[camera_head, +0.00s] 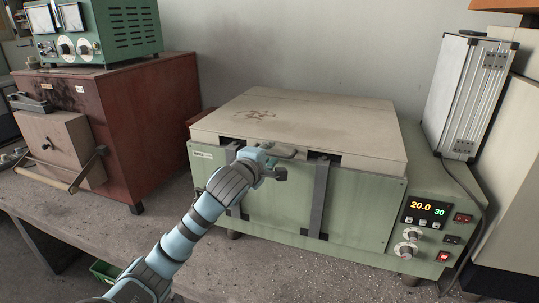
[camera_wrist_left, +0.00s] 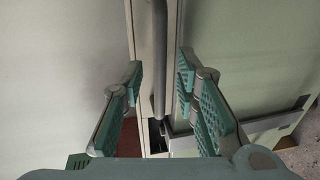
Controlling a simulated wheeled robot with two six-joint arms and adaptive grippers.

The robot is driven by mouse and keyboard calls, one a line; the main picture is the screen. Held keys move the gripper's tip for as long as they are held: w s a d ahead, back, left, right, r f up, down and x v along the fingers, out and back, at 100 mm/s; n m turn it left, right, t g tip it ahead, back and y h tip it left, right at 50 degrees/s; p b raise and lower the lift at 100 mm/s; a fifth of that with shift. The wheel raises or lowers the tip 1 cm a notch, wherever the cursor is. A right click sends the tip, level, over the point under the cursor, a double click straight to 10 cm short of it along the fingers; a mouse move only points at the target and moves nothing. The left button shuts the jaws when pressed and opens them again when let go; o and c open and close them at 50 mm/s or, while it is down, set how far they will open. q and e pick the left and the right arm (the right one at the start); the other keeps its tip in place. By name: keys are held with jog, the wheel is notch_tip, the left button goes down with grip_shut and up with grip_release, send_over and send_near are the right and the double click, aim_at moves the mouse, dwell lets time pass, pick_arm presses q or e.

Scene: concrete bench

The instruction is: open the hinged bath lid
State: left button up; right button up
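The bath (camera_head: 365,205) is a pale green box on the bench. Its beige hinged lid (camera_head: 310,120) lies flat and shut on top. My left gripper (camera_head: 272,164) is at the lid's front edge, in front of the handle (camera_head: 284,154), a grey bar that it partly hides. In the left wrist view, the handle (camera_wrist_left: 160,60) runs between the two green-padded fingers of my left gripper (camera_wrist_left: 161,75). The fingers are open with gaps on both sides of the bar. My right gripper is not in view.
Two dark straps (camera_head: 317,195) run down the bath's front. A control panel (camera_head: 426,212) reads 20.0 and 30. A silver case (camera_head: 466,95) stands close at the right. A red-brown furnace (camera_head: 150,110) stands at the left. The wall is close behind the lid.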

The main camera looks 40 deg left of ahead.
pick_arm(q)
jog(key=shift+w, duration=0.4)
jog(key=shift+a, duration=0.1)
jog(key=shift+f, duration=0.1)
grip_shut()
